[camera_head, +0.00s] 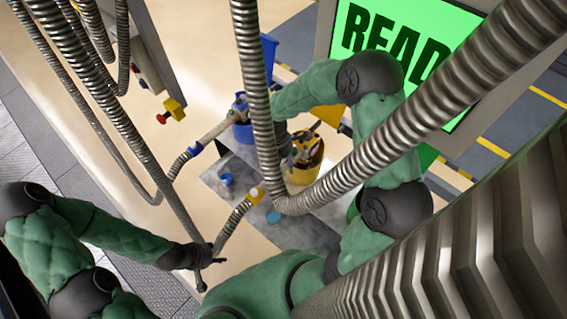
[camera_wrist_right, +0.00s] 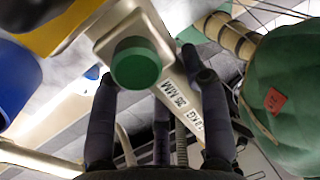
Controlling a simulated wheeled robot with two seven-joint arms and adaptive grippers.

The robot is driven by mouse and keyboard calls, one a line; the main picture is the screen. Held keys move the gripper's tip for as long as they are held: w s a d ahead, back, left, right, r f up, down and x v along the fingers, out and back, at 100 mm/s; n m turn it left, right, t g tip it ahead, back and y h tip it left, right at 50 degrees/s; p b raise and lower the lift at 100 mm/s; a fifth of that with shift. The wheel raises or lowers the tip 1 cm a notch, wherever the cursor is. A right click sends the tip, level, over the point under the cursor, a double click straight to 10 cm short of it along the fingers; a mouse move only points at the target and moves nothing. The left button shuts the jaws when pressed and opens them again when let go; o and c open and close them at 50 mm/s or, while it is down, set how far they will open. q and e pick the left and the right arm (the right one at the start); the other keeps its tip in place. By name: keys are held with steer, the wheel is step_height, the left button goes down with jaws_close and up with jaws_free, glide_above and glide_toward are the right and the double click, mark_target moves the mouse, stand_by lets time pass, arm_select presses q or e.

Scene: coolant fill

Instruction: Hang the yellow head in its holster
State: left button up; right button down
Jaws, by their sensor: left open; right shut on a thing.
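The yellow holster (camera_head: 303,174) is a cup on the grey worktop in the head view. The dark fingers of my right gripper (camera_head: 303,146) are at its mouth, and parts overlap there. In the right wrist view my right gripper (camera_wrist_right: 160,105) is around a pale metal body with a green round button (camera_wrist_right: 136,63), apparently the yellow head; a yellow surface (camera_wrist_right: 55,25) shows at upper left. A yellow collar (camera_head: 256,195) ends a ribbed hose. I cannot tell whether the head is seated. My left gripper (camera_head: 203,262) is open beside that hose at lower left.
A blue cap (camera_head: 227,179) and a teal cap (camera_head: 273,217) lie on the worktop. Large ribbed hoses (camera_head: 430,100) cross the view. A green screen (camera_head: 400,30) stands behind.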

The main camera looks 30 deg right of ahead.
steer(key=shift+f+b, duration=1)
steer(key=shift+f, duration=0.75)
steer(key=c, duration=0.5)
jaws_free()
steer(key=shift+c, duration=0.2)
step_height(320, 180, up, 12)
steer(key=w, duration=0.2)
steer(key=shift+a, duration=0.4)
steer(key=shift+w+f, duration=0.1)
